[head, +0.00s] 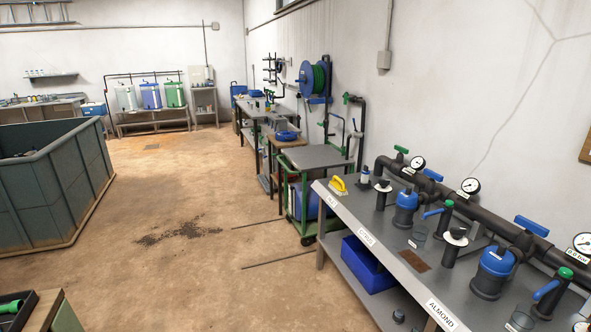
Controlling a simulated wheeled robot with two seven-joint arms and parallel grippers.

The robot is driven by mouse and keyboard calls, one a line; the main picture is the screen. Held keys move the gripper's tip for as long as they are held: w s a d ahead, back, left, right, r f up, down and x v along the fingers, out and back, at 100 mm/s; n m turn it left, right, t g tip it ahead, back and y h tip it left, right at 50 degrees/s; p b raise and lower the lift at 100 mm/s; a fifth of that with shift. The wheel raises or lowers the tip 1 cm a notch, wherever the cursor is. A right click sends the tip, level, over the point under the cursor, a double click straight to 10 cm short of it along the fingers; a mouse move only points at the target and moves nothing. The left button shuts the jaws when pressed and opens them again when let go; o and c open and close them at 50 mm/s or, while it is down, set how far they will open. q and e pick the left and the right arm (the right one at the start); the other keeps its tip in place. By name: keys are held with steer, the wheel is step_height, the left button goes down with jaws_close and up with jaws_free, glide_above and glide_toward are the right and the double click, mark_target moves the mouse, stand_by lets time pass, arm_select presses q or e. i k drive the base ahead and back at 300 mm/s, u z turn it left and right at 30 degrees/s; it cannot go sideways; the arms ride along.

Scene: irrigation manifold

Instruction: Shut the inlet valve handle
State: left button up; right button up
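A black manifold pipe (461,203) runs along the wall at the back of a grey bench. A small green handle (401,150) sits on top of its far end and looks roughly in line with the pipe. Two blue handles, a nearer one (531,226) and a farther one (433,175), also sit on the pipe and lie roughly along it. Blue levers (432,213) (546,290) stick out from green-capped risers in front. No label I can read says which handle is the inlet. Neither gripper is in view.
A green cart (313,157) stands beyond. A large green bin (45,197) is at left. The floor (190,270) between is mostly clear.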

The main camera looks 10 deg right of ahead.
mark_target(401, 150)
steer(key=i, duration=3.7)
steer(key=z, duration=3.2)
